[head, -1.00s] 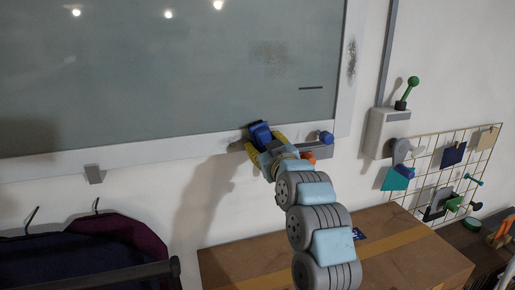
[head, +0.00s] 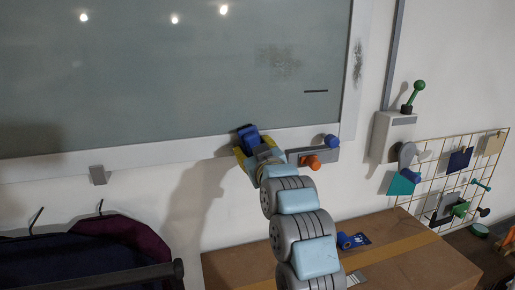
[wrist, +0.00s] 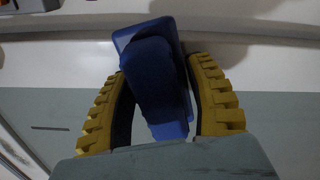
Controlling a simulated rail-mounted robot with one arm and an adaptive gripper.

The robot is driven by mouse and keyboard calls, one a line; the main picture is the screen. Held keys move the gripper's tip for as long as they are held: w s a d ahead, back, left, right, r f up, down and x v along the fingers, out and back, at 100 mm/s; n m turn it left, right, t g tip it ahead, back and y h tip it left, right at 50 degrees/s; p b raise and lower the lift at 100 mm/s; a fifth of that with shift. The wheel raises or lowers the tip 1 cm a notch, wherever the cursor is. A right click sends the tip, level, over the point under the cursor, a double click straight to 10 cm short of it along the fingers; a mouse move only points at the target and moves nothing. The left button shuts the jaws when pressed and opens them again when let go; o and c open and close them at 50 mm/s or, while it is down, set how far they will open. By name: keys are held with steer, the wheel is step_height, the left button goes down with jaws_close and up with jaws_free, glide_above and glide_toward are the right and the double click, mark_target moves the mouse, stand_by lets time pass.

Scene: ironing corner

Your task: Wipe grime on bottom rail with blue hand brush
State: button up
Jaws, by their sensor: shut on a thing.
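The blue hand brush (head: 247,136) is in my gripper (head: 252,148), at the bottom rail (head: 190,149) of the large framed glass panel. In the wrist view the brush (wrist: 160,85) sits tilted between the two yellow fingers of my gripper (wrist: 163,95), which are shut on it. The white rail (wrist: 60,62) runs behind it across the upper part of that view. I cannot tell whether the bristles touch the rail. No grime shows clearly on the bare parts of the bottom rail; the part behind the brush and gripper is hidden.
Dark smudges mark the glass (head: 278,62) and the right frame rail (head: 357,62). A grey holder (head: 320,156) with blue and orange knobs is just right of my gripper. A cardboard box (head: 400,262) stands below. A wire grid (head: 450,150) hangs right; dark bags (head: 70,255) hang lower left.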

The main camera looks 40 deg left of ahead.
mark_target(222, 146)
steer(key=shift+s+a, duration=0.5)
steer(key=shift+s, duration=0.25)
steer(key=shift+s+a, duration=0.5)
steer(key=shift+s, duration=0.2)
steer(key=shift+s+a+b, duration=0.3)
steer(key=shift+s+a, duration=0.9)
steer(key=shift+s, duration=0.15)
steer(key=shift+v, duration=0.85)
steer(key=shift+b+v, duration=0.5)
steer(key=shift+v, duration=1.7)
steer(key=shift+d, duration=0.1)
